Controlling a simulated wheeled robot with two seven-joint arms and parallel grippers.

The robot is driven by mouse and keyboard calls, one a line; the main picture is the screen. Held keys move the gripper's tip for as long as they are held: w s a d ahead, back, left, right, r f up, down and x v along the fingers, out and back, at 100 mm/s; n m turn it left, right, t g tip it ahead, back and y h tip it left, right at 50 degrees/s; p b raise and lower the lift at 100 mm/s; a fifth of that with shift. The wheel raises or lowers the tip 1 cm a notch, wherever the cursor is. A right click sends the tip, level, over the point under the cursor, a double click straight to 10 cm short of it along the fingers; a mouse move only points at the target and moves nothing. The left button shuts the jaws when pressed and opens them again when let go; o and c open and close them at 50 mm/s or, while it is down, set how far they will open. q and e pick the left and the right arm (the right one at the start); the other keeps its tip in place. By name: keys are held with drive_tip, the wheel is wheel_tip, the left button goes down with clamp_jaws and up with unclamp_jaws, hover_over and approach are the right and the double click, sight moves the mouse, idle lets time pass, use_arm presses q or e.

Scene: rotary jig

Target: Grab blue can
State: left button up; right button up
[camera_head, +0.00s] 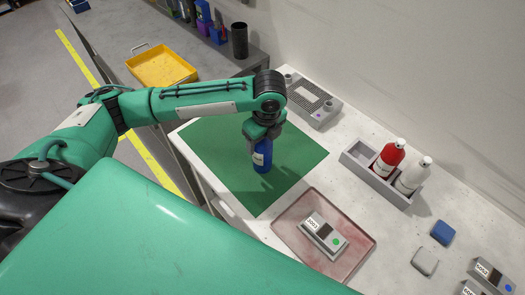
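The blue can (262,158) stands upright on the green mat (222,150) in the head view. It has a pale label on its front. My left gripper (260,137) points down right at the top of the can, with its fingers around or just above the upper part. The can's top is hidden by the gripper. Whether the fingers are closed on the can is too small to tell. My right gripper is not in view.
A grey holder (358,160) with a red bottle (388,160) and a white bottle (413,176) stands right of the mat. A reddish tray (288,232) holds a labelled device (324,236). A grey perforated fixture (312,101) is behind. A yellow bin (160,68) sits at back left.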

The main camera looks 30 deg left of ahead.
use_arm(q)
drive_tip(key=c, duration=1.2)
drive_tip(key=shift+r, duration=0.1)
drive_tip(key=shift+c, duration=0.2)
